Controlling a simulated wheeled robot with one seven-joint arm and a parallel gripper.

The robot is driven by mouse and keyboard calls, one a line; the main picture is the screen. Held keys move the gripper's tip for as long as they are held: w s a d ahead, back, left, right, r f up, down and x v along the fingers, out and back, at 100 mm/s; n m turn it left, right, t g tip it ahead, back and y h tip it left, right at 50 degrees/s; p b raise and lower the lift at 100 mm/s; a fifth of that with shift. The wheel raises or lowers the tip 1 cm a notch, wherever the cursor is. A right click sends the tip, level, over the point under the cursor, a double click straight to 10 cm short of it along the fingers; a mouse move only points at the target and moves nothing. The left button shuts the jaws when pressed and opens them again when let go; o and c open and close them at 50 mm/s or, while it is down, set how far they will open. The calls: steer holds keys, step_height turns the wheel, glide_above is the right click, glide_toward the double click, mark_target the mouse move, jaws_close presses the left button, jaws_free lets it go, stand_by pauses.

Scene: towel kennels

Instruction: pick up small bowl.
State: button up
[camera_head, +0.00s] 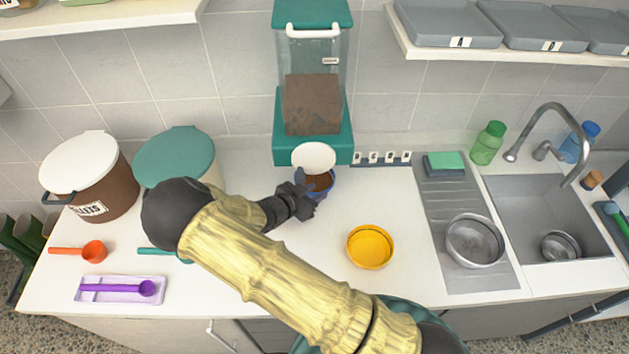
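A small blue bowl (329,190) with brown contents sits under the dispenser (313,140), below its white round lid or flap. My gripper (309,192) is at the left side of this bowl and covers part of it. Whether its fingers are closed on the rim is too small to tell. A yellow bowl (371,246) stands empty on the counter to the right. A steel bowl (474,241) stands on the drainboard. A smaller steel bowl (560,247) lies in the sink.
A white-lidded brown bin (107,187) and a teal-lidded bin (174,158) stand at the left. An orange scoop (92,251) and a lilac tray (118,290) with a purple scoop lie in front. The sink (530,204) is at the right. Counter around the yellow bowl is clear.

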mark_target(331, 187)
steer(key=shift+s+a, duration=0.1)
steer(key=shift+s, duration=0.1)
steer(key=shift+d+p+x, duration=0.25)
steer(key=shift+p+x, duration=0.6)
steer(key=shift+x, duration=0.5)
steer(key=shift+p+x, duration=0.35)
steer(key=shift+x, duration=0.8)
jaws_close()
